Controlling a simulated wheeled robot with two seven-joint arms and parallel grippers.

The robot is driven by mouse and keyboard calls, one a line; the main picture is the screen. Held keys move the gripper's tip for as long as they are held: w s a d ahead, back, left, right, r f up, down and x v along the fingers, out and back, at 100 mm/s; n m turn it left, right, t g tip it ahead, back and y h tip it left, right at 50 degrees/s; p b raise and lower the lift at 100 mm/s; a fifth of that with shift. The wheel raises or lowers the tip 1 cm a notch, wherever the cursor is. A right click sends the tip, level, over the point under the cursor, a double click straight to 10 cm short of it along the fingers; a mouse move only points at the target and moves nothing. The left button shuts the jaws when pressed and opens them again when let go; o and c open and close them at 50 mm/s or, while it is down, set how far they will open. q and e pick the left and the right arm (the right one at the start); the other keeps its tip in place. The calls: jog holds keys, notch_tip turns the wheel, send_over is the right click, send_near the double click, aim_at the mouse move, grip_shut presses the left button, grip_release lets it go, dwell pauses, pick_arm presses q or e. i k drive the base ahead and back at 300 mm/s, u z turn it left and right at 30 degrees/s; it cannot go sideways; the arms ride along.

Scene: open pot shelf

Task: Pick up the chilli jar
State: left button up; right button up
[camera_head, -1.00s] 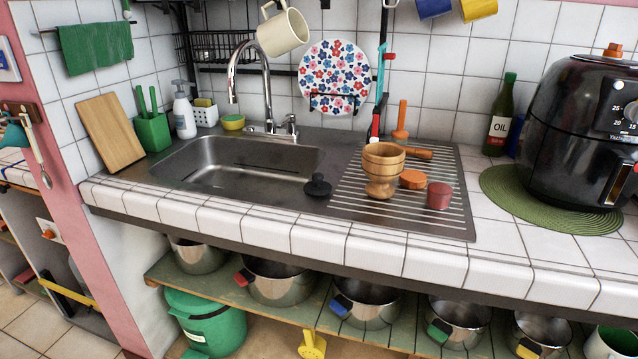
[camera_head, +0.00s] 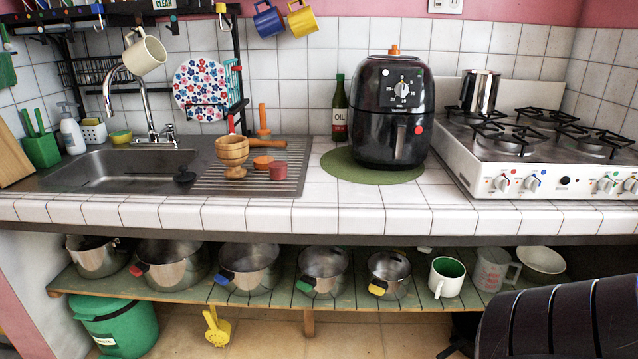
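I cannot make out a chilli jar anywhere in view. The nearest small items are on the ribbed drainboard (camera_head: 220,184) beside the sink. A small dark red cup-like piece (camera_head: 278,171) stands there, with an orange-brown round piece (camera_head: 262,162) just behind it. A wooden goblet-shaped mortar (camera_head: 233,156) stands to their left. None of these shows a label. Neither of my grippers is in view.
A black air fryer (camera_head: 393,112) stands on a green mat (camera_head: 340,167), with an oil bottle (camera_head: 340,108) to its left. A stove (camera_head: 555,165) is at right. Several pots line the lower shelf (camera_head: 345,297). The tiled counter front is clear.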

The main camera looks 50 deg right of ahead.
aim_at(277, 154)
jog(key=u, duration=0.1)
jog(key=k, duration=0.15)
jog(key=z, duration=1.5)
